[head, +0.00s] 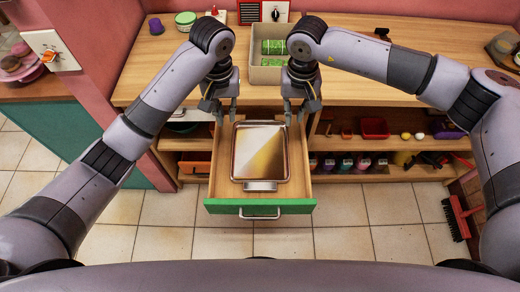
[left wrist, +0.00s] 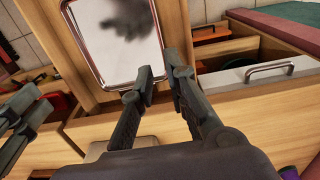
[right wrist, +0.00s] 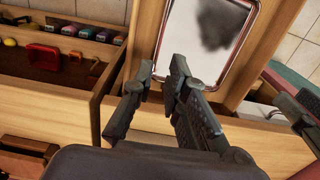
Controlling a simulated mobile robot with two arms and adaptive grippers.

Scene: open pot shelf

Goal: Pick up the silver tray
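The silver tray (head: 259,152) lies in the pulled-out wooden drawer with a green front (head: 260,207). It is rectangular, shiny and empty, with rounded corners. My left gripper (head: 226,114) hangs near the tray's far left corner, open and empty. My right gripper (head: 297,114) hangs near the far right corner, also open and empty. Neither appears to touch the tray. The tray also shows beyond the fingers in the left wrist view (left wrist: 112,45) and the right wrist view (right wrist: 200,45), partly cut off in both.
The wooden counter (head: 400,80) runs behind the drawer, with a beige bin (head: 264,75) holding green packages. Open shelves with a red container (head: 374,128) and several small jars lie to the right. A red broom (head: 459,217) stands at far right. The tiled floor before the drawer is clear.

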